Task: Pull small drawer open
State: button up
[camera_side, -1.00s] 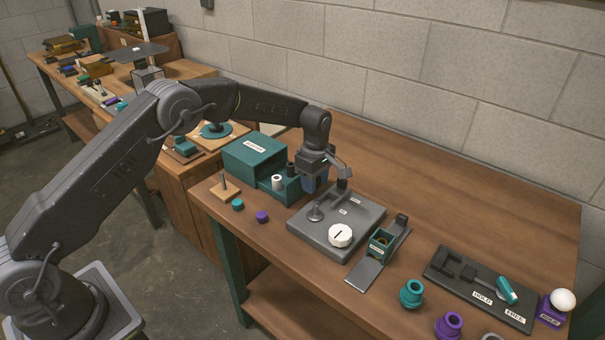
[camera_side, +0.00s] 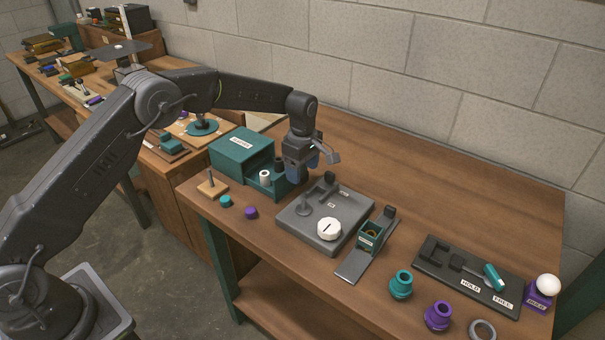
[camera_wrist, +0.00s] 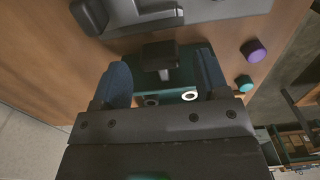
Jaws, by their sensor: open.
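The teal drawer box (camera_side: 240,146) with a white label stands at the left end of the wooden bench. Its small drawer (camera_side: 257,184) stands partly out, holding a white cylinder (camera_side: 264,177) and a dark one (camera_side: 278,164). My gripper (camera_side: 312,166) is at the drawer's front end, on the side away from the box. In the wrist view my gripper (camera_wrist: 162,68) is open, with its blue fingers to either side of the drawer's black handle (camera_wrist: 160,52). Gaps show beside the handle. In the side view the gripper hides the handle.
A grey board (camera_side: 300,232) with a white dial lies just right of the drawer. A peg on a wooden base (camera_side: 212,187), a teal cap (camera_side: 225,201) and a purple cap (camera_side: 251,212) sit at the front edge. The back of the bench is clear.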

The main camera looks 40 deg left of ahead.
notch_tip(320, 180, up, 12)
dwell(0.3)
jog(key=shift+f, duration=0.1)
jog(key=s+a+r+m+t, duration=0.1)
jog(key=s+r+m+t, duration=0.2)
jog(key=s+r+m, duration=0.85)
jog(key=s+f+m+t, duration=0.1)
jog(key=s+m, duration=0.2)
jog(key=s, duration=1)
jog(key=s+a+f+m+t, duration=0.1)
jog(key=s+m, duration=0.2)
jog(key=s, duration=1)
jog(key=shift+f+t, duration=0.3)
jog(key=shift+f, duration=0.1)
